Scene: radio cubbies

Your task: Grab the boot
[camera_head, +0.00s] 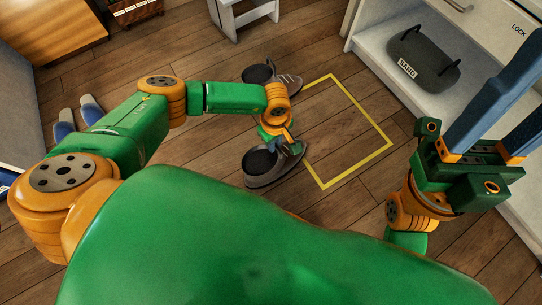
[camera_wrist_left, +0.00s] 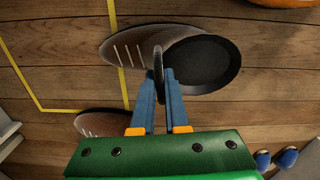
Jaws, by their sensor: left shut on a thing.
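Two grey-brown boots with dark openings and pale lace marks are on the wood floor. The nearer boot (camera_head: 262,178) is at the left edge of the yellow floor outline; the farther boot (camera_head: 257,74) is above it in the head view. My left gripper (camera_head: 290,146) is at the nearer boot. In the left wrist view its blue fingers (camera_wrist_left: 160,78) are closed on the edge by the opening of this boot (camera_wrist_left: 125,48); the other boot (camera_wrist_left: 92,124) is partly hidden behind the gripper. My right gripper (camera_head: 528,88) is raised at the right, its blue fingers apart and empty.
The yellow outline (camera_head: 375,153) encloses bare floor. A white cubby (camera_head: 400,92) with a dark bag labelled SAND (camera_head: 425,62) stands at the upper right. A white stool (camera_head: 243,16) is at the top. Blue-and-white shoes (camera_head: 64,126) lie at the left.

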